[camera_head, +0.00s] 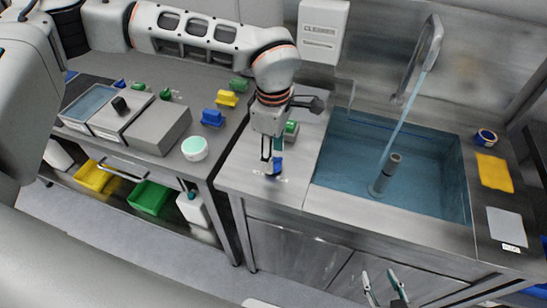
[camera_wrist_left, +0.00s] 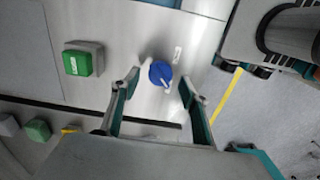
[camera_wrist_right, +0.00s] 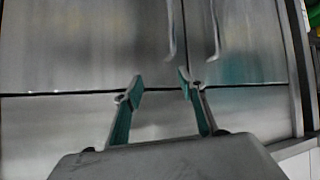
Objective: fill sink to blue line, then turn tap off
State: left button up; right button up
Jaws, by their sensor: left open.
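The steel sink (camera_head: 340,195) holds bluish water (camera_head: 350,150); a stream runs into it from the tap spout (camera_head: 432,50). A grey upright pipe (camera_head: 383,177) stands in the water. My right gripper (camera_head: 385,284) is open and empty before the cabinet doors (camera_wrist_right: 158,86).
A green button on a grey box (camera_head: 291,128) stands behind the knob, near my left arm. A blue tape roll (camera_head: 486,137) and yellow cloth (camera_head: 494,172) lie right of the sink. A side bench (camera_head: 215,75) at left holds trays and several small blocks.

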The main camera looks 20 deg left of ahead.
pick_arm(q)
notch_tip(320, 180, up, 9)
jog(key=shift+r, duration=0.2)
dwell(0.6)
